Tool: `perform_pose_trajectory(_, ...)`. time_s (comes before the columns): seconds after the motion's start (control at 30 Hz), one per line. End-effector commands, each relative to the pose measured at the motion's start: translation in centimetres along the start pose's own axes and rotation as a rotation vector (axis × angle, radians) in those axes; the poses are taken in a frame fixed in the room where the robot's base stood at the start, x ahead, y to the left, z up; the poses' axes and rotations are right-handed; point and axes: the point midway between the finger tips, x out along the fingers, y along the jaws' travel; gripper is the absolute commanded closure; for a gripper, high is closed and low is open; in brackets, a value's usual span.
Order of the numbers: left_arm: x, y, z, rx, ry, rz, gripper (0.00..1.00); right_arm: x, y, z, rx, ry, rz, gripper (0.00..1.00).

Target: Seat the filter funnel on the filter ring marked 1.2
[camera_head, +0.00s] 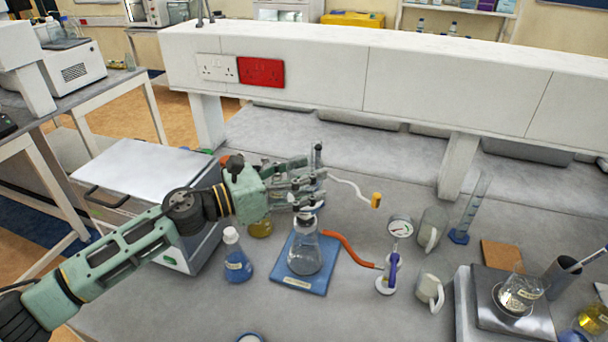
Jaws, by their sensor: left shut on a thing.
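My left gripper (314,184) reaches in from the left and is shut above a clear conical flask (305,254). What it holds is mostly hidden by the fingers; it appears to be the filter funnel. A small pale piece shows at the flask's mouth below the fingers; I cannot tell whether it touches the flask. The flask stands upright on a blue labelled mat (285,281), with an orange hose (348,247) running right from it. I cannot read a 1.2 mark on any ring. My right gripper is out of view.
A blue-based cylinder (469,209) and a balance (490,318) are farther right. Front bench is mostly clear.

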Motion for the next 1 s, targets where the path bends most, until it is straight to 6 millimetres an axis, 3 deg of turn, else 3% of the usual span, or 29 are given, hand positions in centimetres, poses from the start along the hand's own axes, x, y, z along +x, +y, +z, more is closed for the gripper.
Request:
perform_pose_trajectory(0.03,0.0,0.0,0.0,0.000,-0.001,0.000,0.69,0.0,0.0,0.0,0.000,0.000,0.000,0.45)
perform_pose_trajectory(0.07,0.0,0.0,0.0,0.000,-0.001,0.000,0.43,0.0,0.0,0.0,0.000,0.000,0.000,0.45)
perform_pose_trajectory(0.3,0.0,0.0,0.0,0.000,0.000,0.000,0.22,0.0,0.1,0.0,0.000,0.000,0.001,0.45)
perform_pose_trajectory(0.67,-0.2,0.0,-0.1,-0.001,0.001,0.001,0.21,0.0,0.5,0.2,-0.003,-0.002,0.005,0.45)
perform_pose_trajectory(0.77,-1.2,0.1,-0.1,-0.001,0.002,0.002,0.21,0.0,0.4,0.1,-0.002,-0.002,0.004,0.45)
perform_pose_trajectory(1.0,-6.1,0.1,-0.2,-0.001,0.003,0.003,0.21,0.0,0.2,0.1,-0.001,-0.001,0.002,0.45)
